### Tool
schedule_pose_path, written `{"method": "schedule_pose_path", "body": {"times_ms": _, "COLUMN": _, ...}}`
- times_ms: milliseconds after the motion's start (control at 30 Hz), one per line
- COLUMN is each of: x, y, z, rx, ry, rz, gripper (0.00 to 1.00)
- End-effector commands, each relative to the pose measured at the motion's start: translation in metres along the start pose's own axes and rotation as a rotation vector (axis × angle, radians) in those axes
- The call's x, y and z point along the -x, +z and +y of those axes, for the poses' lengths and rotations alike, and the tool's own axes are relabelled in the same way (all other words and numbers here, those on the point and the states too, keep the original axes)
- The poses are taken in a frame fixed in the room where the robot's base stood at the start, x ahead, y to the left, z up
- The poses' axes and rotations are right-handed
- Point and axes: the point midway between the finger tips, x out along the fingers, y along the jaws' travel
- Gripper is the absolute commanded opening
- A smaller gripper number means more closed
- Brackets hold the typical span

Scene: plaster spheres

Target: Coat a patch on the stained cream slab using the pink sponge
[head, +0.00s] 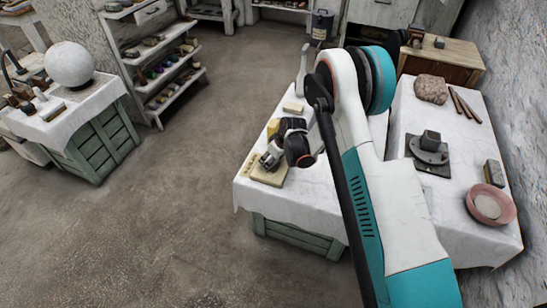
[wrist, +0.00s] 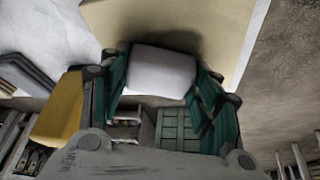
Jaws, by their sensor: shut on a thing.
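The cream slab (head: 270,179) lies near the left edge of the white-clothed table, partly hidden by my gripper. It also fills the top of the wrist view (wrist: 215,22). My gripper (head: 266,162) is low over the slab. In the wrist view its teal-lined fingers are shut on the sponge (wrist: 162,73), a pale, faintly pinkish-grey block. A dark shadow on the slab borders the sponge; I cannot tell whether they touch. No clear stain or coated patch can be made out. The sponge is hidden in the head view.
A yellow block (head: 273,128) stands just behind the slab, and a smaller cream block (head: 293,107) lies farther back. To the right are a dark metal stand (head: 430,150), a pink bowl (head: 490,206) and a rough stone (head: 431,89). Open floor lies left of the table.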

Motion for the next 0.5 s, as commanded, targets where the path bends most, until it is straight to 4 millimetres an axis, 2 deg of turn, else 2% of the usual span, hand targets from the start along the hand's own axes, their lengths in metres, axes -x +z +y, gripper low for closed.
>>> {"method": "schedule_pose_path", "body": {"times_ms": 300, "x": -0.001, "y": 0.0, "z": -0.018, "rx": 0.001, "ry": -0.001, "rz": -0.001, "gripper": 0.38}}
{"method": "schedule_pose_path", "body": {"times_ms": 500, "x": -0.002, "y": 0.001, "z": -0.019, "rx": 0.0, "ry": -0.001, "rz": -0.001, "gripper": 0.38}}
